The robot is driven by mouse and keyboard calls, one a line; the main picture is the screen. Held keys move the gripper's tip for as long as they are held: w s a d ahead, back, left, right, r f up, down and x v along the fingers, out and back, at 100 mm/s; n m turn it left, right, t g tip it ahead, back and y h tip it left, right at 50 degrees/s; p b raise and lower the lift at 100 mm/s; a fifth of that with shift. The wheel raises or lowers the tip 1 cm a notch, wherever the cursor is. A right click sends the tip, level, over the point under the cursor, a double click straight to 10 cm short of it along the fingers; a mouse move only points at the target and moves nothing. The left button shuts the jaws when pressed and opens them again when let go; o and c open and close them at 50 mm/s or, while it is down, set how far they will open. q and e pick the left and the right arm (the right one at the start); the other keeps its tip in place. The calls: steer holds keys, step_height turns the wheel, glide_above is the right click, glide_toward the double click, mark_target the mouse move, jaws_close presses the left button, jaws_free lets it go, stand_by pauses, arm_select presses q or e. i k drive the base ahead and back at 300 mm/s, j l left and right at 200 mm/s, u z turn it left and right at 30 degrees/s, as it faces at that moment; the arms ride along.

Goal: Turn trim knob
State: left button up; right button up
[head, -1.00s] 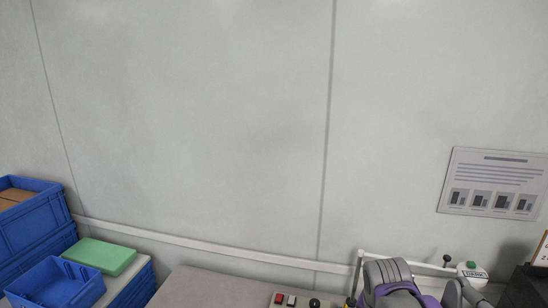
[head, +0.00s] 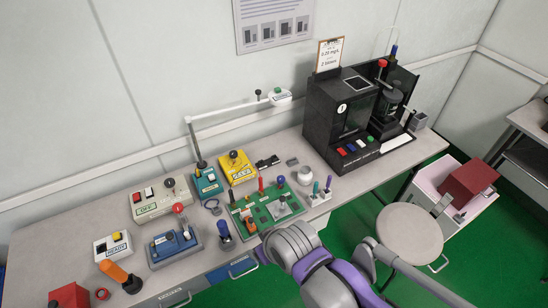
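No label lets me tell which control is the trim knob. The bench holds several small testers with knobs. A cream box (head: 158,204) has a black round knob (head: 169,184) and coloured buttons. A yellow box (head: 237,170) carries a dark knob (head: 233,155). A green board (head: 262,213) carries several coloured handles and a silvery part. My grey and purple arm covers the bench's front edge at bottom centre. Neither gripper's fingertips show.
A black machine (head: 338,122) with a clipboard stands at the back right of the bench (head: 70,230). A white jointed arm (head: 233,117) spans the back. A round stool (head: 410,233) and a pink-white bin with a red box (head: 468,182) stand to the right.

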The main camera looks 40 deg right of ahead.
mark_target(281, 179)
steer(key=l+z, duration=0.15)
steer(key=z, duration=1.1)
